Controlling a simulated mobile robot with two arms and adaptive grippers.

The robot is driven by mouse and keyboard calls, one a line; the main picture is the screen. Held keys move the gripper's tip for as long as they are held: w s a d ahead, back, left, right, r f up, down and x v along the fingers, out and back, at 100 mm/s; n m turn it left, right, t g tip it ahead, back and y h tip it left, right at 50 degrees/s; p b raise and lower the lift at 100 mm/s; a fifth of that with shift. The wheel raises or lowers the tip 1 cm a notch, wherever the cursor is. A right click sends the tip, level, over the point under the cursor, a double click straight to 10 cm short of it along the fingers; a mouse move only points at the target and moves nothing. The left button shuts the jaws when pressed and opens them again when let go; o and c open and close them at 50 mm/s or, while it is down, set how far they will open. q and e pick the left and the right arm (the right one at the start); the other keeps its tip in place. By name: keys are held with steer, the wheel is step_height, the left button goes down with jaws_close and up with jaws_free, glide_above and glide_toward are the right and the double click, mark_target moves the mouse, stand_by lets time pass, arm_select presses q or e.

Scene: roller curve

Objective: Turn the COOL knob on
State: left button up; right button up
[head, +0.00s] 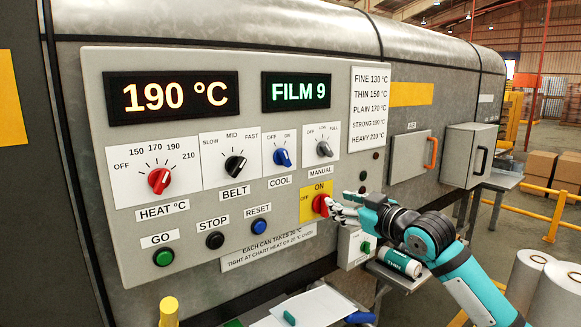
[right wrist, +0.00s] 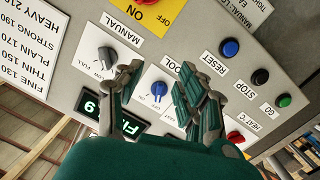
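The COOL knob (head: 282,157) is blue, on a white plate marked OFF at left and ON at right, in the upper middle of the grey panel (head: 110,235). I cannot clearly tell which mark its pointer faces. My right gripper (head: 334,208) is in front of the panel, below and right of the COOL knob in the head view, overlapping the edge of the red ON/OFF switch (head: 320,204). In the right wrist view the open, empty fingers (right wrist: 156,92) frame the COOL knob (right wrist: 159,89), with no contact visible. My left gripper is not in view.
The grey MANUAL knob (head: 324,149) is right of COOL and the black BELT knob (head: 235,166) left. The red HEAT knob (head: 159,180) is farther left. Green GO (head: 163,257), black STOP (head: 215,240) and blue RESET (head: 258,227) buttons lie below. Displays read 190 °C and FILM 9.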

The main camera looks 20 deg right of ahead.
steer(key=s+a+r+n+y, duration=0.2)
steer(key=s+a+r, duration=0.25)
steer(key=r, duration=0.35)
steer(key=p, duration=0.6)
glide_toward(287, 159)
steer(key=shift+t, duration=0.3)
steer(key=x, duration=0.9)
steer(key=shift+a+f, duration=0.1)
steer(key=shift+f, duration=0.1)
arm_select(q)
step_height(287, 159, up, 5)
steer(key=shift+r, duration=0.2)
arm_select(e)
steer(key=shift+w, duration=0.1)
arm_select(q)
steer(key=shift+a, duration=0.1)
arm_select(e)
jaws_close()
